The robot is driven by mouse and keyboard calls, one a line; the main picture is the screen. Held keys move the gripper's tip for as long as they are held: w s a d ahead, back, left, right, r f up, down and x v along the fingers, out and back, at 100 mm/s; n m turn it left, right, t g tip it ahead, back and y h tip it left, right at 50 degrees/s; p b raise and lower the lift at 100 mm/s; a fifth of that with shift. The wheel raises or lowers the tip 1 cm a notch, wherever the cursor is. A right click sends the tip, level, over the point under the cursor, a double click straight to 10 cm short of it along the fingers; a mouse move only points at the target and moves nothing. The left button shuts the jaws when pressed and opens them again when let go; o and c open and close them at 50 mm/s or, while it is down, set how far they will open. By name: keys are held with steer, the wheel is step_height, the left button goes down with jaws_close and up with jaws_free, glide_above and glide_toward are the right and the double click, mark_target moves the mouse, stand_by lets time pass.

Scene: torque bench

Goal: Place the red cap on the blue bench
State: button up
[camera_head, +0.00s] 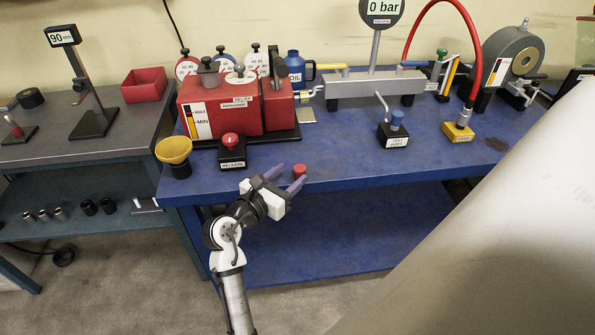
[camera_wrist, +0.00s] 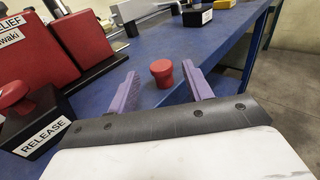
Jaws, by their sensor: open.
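The small red cap (camera_head: 299,170) is at the front edge of the blue bench (camera_head: 345,165) in the head view. In the wrist view the red cap (camera_wrist: 162,73) stands upright with a wider top, seen between the two purple fingers. It appears to rest on the bench top (camera_wrist: 150,50) close to its edge. My gripper (camera_head: 277,178) is open and empty, just left of and in front of the cap. Its fingers also show in the wrist view (camera_wrist: 164,90), spread apart on either side of the cap, with no clear contact.
A black RELEASE box (camera_head: 232,152) with a red button stands left of my gripper, with a red machine (camera_head: 222,108) behind it. A test port box (camera_head: 393,133) is to the right. The bench between is clear.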

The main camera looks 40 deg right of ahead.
steer(key=b+v, duration=0.1)
steer(key=v, duration=0.6)
